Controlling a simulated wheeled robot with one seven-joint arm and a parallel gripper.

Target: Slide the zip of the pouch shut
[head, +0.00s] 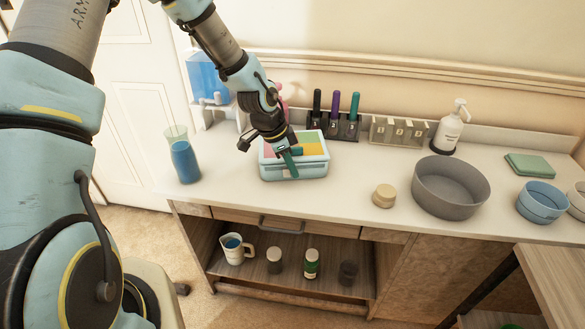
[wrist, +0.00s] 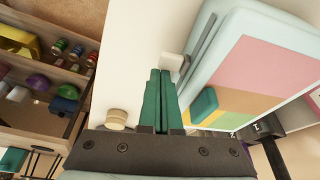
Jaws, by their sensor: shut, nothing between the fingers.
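The pouch appears as a light blue box-shaped case (head: 318,169) on the counter, its top showing pink, orange, yellow and green panels. It also fills the right of the wrist view (wrist: 225,17). A grey strip (wrist: 203,48) runs along its near edge, and a small pale tab (wrist: 173,61) sits at its end, just beyond my fingertips; I cannot tell whether this is the zip pull. My gripper (head: 291,173) is shut and empty, teal fingers together at the pouch's front side. In the wrist view the fingertips (wrist: 160,73) appear close to the tab; contact is unclear.
A teal block (wrist: 204,106) lies on the pouch's top. A beaker of blue liquid (head: 184,160) stands left. A marker rack (head: 333,131) is behind. A round beige lid (head: 384,195) and a grey bowl (head: 451,187) stand right. Counter between pouch and lid is clear.

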